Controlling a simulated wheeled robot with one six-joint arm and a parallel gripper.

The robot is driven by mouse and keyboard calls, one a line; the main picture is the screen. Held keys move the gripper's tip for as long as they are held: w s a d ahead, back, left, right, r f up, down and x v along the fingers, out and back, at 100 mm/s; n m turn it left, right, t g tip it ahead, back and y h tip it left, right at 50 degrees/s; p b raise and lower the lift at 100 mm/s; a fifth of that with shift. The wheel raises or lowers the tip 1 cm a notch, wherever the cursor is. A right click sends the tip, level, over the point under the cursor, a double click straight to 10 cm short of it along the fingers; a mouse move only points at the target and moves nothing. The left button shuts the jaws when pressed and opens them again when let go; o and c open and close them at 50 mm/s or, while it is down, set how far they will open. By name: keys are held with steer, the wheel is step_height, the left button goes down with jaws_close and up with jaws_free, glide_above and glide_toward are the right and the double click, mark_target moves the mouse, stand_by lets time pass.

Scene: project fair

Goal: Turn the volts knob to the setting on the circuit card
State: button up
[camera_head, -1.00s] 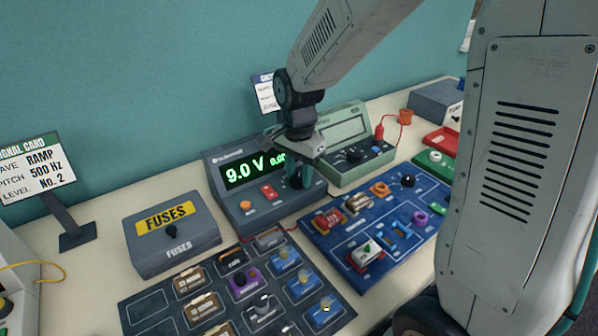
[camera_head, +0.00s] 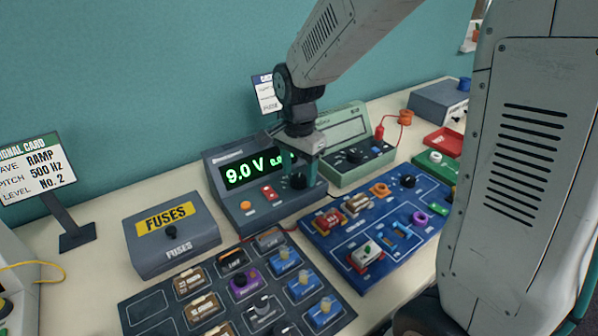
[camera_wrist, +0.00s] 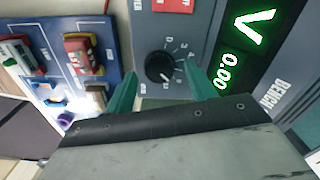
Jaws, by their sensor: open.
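The bench supply (camera_head: 228,198) has a green display reading 9.0 V; the wrist view shows 0.00 beside a large V. Its round black volts knob (camera_wrist: 160,67) has a ring of numbers around it, too small to read surely. The knob (camera_head: 298,181) is partly behind my fingers in the head view. My gripper (camera_wrist: 161,72) is open, with one teal fingertip on each side of the knob; I cannot tell whether they touch it. My gripper (camera_head: 308,168) is over the supply's right part. A card (camera_head: 265,92), probably the circuit card, is mostly hidden behind my arm and unreadable.
A green meter (camera_head: 345,167) stands close on the right. A blue circuit board (camera_head: 335,236) lies in front right, and a dark parts tray (camera_head: 148,327) in front. The fuses box (camera_head: 160,262) is at left. The signal card (camera_head: 40,170) stands further left.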

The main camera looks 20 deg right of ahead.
mark_target(300, 179)
step_height(300, 179, up, 7)
stand_by(0.3)
stand_by(0.4)
steer(key=shift+s+f+n, duration=0.15)
steer(key=shift+s+n, duration=0.1)
steer(key=shift+n, duration=0.55)
steer(key=s+d+r+n, duration=0.1)
steer(key=s+r+n, duration=0.1)
steer(key=s, duration=0.6)
steer(key=s+d+r+n+t, duration=0.1)
steer(key=s+n, duration=0.4)
steer(key=s, duration=0.2)
steer(key=s+d+r+n, duration=0.1)
steer(key=s+n, duration=0.3)
steer(key=s, duration=0.4)
steer(key=shift+s+r, duration=0.3)
steer(key=shift+r, duration=0.5)
